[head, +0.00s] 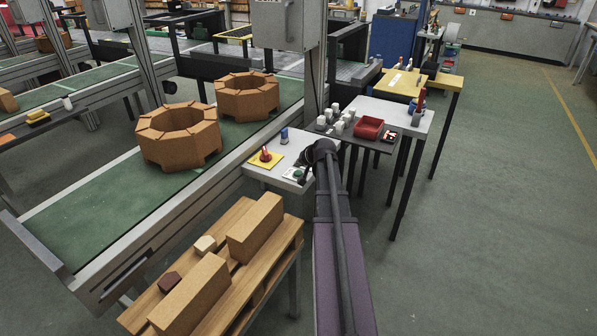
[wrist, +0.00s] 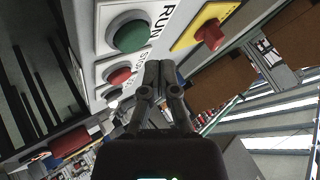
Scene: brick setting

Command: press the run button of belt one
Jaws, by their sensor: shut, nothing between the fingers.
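The green run button (wrist: 128,32) is a round domed cap on a white plate marked RUN, at the upper left of the wrist view. It also shows small and green on the grey panel in the head view (head: 298,174). My gripper (wrist: 158,68) is shut and empty. Its fingertips lie to the lower right of the green button in the wrist view and do not cover it. I cannot tell how far they stand from the panel. In the head view my arm hides most of the gripper.
A red stop button (wrist: 118,76) sits beside the run button. A red knob (wrist: 209,35) stands out from a yellow plate (wrist: 192,31) on the other side. The conveyor belt (head: 100,205) carries brown octagonal blocks. A pallet (head: 262,262) with blocks stands in front.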

